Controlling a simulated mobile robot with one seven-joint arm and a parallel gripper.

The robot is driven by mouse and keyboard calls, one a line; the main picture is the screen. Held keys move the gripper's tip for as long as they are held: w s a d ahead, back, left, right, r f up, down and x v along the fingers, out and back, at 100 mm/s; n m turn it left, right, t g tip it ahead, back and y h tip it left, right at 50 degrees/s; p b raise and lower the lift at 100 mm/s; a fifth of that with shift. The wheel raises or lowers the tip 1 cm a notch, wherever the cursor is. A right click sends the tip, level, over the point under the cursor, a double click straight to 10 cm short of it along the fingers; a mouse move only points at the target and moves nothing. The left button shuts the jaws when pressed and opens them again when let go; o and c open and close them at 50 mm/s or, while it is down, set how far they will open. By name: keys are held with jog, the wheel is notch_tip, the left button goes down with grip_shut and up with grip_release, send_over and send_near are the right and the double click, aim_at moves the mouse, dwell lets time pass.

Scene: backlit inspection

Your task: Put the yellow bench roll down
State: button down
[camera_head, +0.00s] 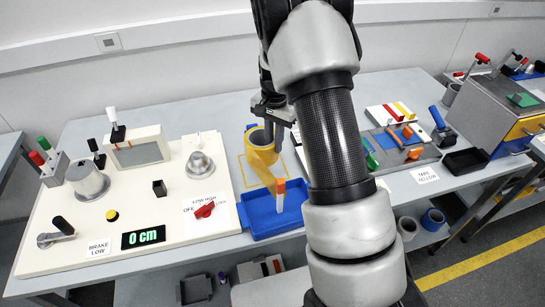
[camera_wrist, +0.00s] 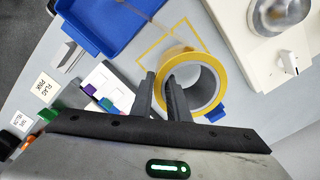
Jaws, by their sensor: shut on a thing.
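The yellow bench roll (camera_head: 262,153) is a ring with a grey inside, at the middle of the bench. It also shows in the wrist view (camera_wrist: 214,71). My gripper (camera_head: 271,128) is shut on the roll's wall. In the wrist view my gripper (camera_wrist: 162,84) has one finger inside the ring and one outside. A yellow outline (camera_head: 244,172) is marked on the bench beneath and around the roll; the roll overlaps its edge in the wrist view. I cannot tell whether the roll touches the bench.
A blue tray (camera_head: 258,227) with an orange-topped item is in front of the roll. A cream control panel (camera_head: 120,205) with knobs and levers is at left. A grey tool board (camera_head: 420,155) is at right, near a black tray (camera_head: 466,161). A blue piece (camera_wrist: 215,114) is close beside the roll.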

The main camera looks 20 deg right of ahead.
aim_at(274, 155)
jog(key=shift+f, duration=2.65)
jog(key=shift+f, duration=0.2)
jog(key=c, duration=1.7)
grip_release()
